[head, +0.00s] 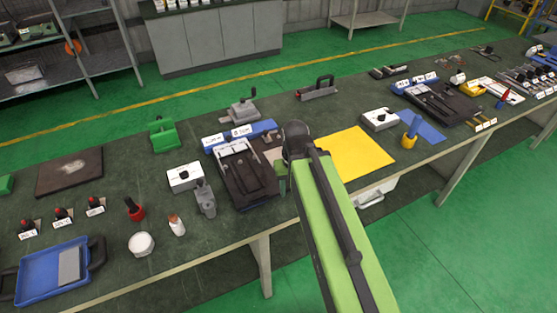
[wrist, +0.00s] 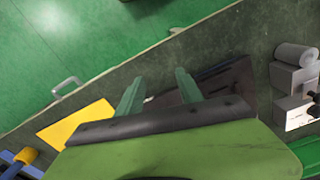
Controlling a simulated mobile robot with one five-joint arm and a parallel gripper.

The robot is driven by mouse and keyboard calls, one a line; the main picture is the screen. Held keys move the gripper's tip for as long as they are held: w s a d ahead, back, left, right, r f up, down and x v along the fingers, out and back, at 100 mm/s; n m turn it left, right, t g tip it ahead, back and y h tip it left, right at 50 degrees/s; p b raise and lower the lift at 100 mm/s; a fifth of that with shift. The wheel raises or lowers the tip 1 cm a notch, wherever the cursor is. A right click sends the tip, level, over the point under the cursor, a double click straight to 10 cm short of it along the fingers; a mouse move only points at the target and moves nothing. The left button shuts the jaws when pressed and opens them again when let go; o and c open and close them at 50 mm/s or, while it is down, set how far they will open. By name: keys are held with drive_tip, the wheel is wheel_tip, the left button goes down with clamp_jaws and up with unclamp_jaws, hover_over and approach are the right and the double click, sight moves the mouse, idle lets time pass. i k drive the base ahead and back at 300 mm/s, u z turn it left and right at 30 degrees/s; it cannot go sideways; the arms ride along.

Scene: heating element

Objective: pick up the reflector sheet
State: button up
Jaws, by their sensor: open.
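No sheet is labelled as the reflector sheet, so I cannot tell for sure which it is. A flat grey plate (head: 69,266) lies in a blue tray (head: 35,277) at the near left of the bench in the head view. A flat yellow sheet (head: 355,152) lies on the bench right of my arm; it also shows at the left of the wrist view (wrist: 75,122). My gripper (wrist: 158,92) is open, its two green fingers apart and empty, above the bench near a dark fixture (wrist: 228,80). In the head view my arm mostly hides it.
The dark fixture (head: 243,178) with white labels stands left of my arm. A white box (head: 185,177), a grey device (head: 205,198), a red cup (head: 134,209) and a white jar (head: 141,244) lie between it and the tray. More tools crowd the right. Green floor lies in front.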

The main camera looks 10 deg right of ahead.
sight(273, 155)
drive_tip(key=z, duration=0.15)
drive_tip(key=k, duration=0.1)
drive_tip(key=u, duration=2.8)
drive_tip(key=k, duration=0.75)
drive_tip(key=z, duration=1.1)
drive_tip(key=i, duration=1.05)
drive_tip(key=u, duration=0.15)
